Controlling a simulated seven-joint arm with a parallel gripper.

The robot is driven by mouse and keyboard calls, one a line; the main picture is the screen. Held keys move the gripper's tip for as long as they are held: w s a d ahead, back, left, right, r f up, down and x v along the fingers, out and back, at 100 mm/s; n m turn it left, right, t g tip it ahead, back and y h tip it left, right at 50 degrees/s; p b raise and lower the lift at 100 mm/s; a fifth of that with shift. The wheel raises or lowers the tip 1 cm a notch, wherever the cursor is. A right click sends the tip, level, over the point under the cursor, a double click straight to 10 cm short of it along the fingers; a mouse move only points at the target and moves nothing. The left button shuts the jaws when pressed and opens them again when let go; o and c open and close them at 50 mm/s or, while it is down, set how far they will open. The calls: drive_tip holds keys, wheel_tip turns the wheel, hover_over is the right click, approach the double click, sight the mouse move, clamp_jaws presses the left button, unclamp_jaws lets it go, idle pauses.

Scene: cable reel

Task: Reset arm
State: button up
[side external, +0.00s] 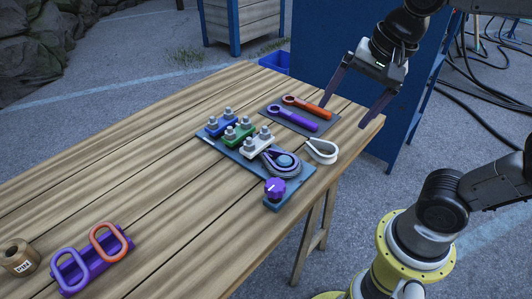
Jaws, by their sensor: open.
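My gripper (343,116) is at the upper right of the side external view, over the right end of the wooden table (140,155). Its two dark fingers point down and are wide apart, with nothing between them. It is to the right of the dark mat (284,119), which holds a purple wrench (293,117) and an orange wrench (308,106). I cannot tell its exact height above the table.
A grey-blue board (228,150) carries blue, green and white bolted blocks, a coiled cable (282,163) and a purple knob (275,188). A white loop (321,151) lies beside it. A purple rack (92,262) with two rings and a brown spool (20,258) stand front left. The table's middle-left is clear.

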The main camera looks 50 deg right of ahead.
drive_tip(key=s+d+f+n+t, duration=0.1)
drive_tip(key=s+f+n, duration=0.3)
drive_tip(key=n, duration=1)
drive_tip(key=shift+s+d+f+t, duration=0.15)
drive_tip(key=shift+s+d+t, duration=0.15)
drive_tip(key=shift+s, duration=0.45)
